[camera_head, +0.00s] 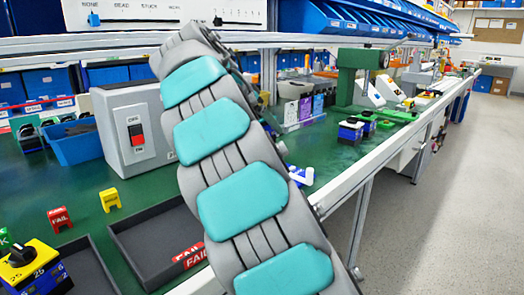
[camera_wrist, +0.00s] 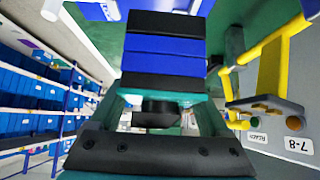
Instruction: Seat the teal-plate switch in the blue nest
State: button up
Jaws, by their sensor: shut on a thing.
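The switch (camera_wrist: 165,47) is in the wrist view, with a blue and black banded body pointing away from the wrist and a dark knob (camera_wrist: 157,112) towards it. A narrow teal strip of its plate shows between body and knob. My gripper (camera_wrist: 160,110) is shut on it, with one teal finger on each side. In the head view my arm hides the gripper and the held switch. I cannot make out the blue nest in either view.
The wrist view shows a yellow frame (camera_wrist: 270,60) and a grey panel (camera_wrist: 285,140) marked 7-8 close on the right. In the head view, a yellow-plate switch (camera_head: 38,262), a dark tray (camera_head: 150,245), a grey switch box (camera_head: 135,125) and a green press (camera_head: 350,75) stand on the bench.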

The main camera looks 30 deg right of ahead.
jog(key=shift+f, duration=3.45)
jog(key=shift+f, duration=0.2)
jog(key=o, duration=1.4)
jog(key=shift+o, duration=0.2)
jog(key=shift+r, duration=0.2)
jog(key=shift+a+r, duration=0.1)
jog(key=shift+r, duration=0.05)
jog(key=v, duration=1.1)
jog(key=shift+s+a+r+b, duration=0.15)
jog(key=shift+a+r+b, duration=0.1)
jog(key=shift+b, duration=0.15)
